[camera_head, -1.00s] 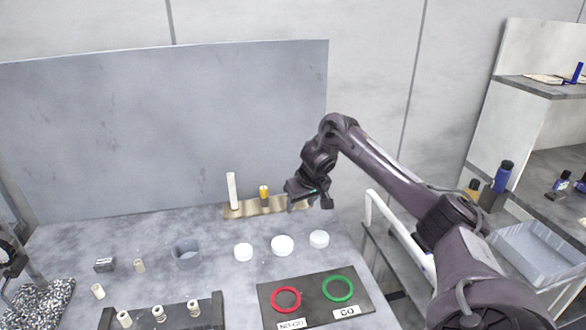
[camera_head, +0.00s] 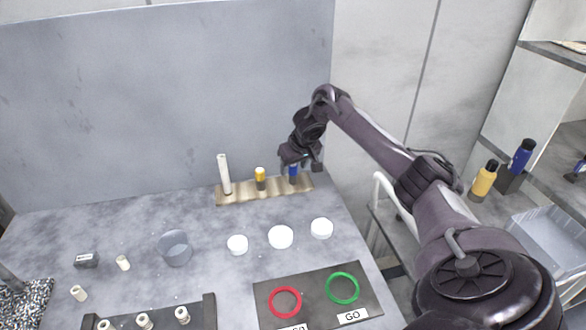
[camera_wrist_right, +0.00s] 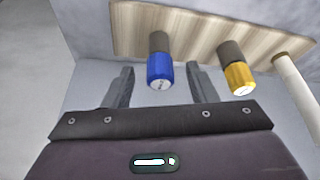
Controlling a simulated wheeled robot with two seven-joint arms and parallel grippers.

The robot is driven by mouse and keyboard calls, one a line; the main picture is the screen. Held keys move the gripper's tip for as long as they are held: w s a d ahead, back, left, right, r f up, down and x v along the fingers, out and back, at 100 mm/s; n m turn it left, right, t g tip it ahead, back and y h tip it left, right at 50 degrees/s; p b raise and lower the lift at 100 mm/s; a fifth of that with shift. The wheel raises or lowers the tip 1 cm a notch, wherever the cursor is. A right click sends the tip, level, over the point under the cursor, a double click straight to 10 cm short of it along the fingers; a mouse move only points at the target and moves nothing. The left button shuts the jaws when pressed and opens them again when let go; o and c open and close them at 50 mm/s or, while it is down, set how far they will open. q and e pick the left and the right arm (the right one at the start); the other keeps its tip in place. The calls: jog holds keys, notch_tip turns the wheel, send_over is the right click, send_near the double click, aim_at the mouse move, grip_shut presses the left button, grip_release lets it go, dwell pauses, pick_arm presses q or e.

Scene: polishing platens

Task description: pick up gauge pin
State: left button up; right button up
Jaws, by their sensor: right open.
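A wooden rack (camera_head: 263,192) stands at the back of the grey table and holds a white rod (camera_head: 224,174), a yellow-topped gauge pin (camera_head: 260,178) and a blue-topped gauge pin (camera_head: 293,174). My right gripper (camera_head: 302,162) is at the blue-topped pin and partly covers it. In the right wrist view, the blue-topped pin (camera_wrist_right: 159,70) stands between the open fingers of the right gripper (camera_wrist_right: 160,82), with gaps on both sides. The yellow-topped pin (camera_wrist_right: 237,75) is just right of the right finger. My left gripper is not in view.
White round caps (camera_head: 280,237) and a clear cup (camera_head: 175,247) stand mid-table. A dark board (camera_head: 318,299) carries a red ring (camera_head: 285,302) and a green ring (camera_head: 342,288). A dark holder (camera_head: 208,312) with pale pieces is in front. A panel (camera_head: 150,100) rises behind the rack.

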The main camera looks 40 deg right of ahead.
jog(key=shift+x, duration=0.95)
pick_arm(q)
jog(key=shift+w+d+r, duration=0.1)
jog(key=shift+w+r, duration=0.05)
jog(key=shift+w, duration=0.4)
pick_arm(e)
jog(key=shift+c, duration=0.3)
jog(key=c, duration=1)
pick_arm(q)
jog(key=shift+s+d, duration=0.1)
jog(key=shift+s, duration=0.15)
pick_arm(e)
jog(key=shift+r, duration=0.1)
